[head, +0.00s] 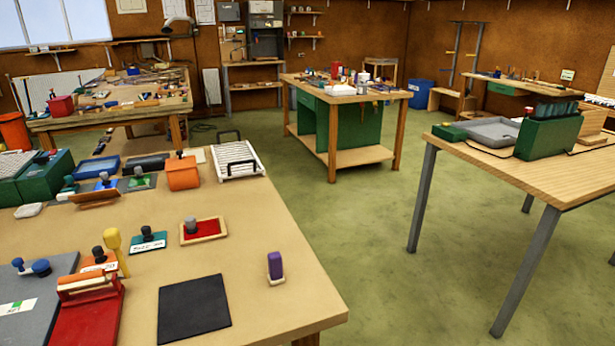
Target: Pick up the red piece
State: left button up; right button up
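A flat red piece (208,231) with a grey knob lies in a light wooden frame on the near workbench (250,215), left of the picture's centre. A teal piece (147,245) with a dark knob and a white label lies just left of it. An orange piece (97,265) with a dark knob lies farther left, partly hidden by a yellow upright tool. Neither of my grippers is in view.
A black square mat (193,308) and a purple block (275,268) are near the bench's right front. A white rack (237,160), an orange box (182,173) and green bins (45,178) stand behind. Bare bench top surrounds the red piece's right side.

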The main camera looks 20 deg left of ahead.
aim_at(193, 229)
jog(key=u, duration=1.25)
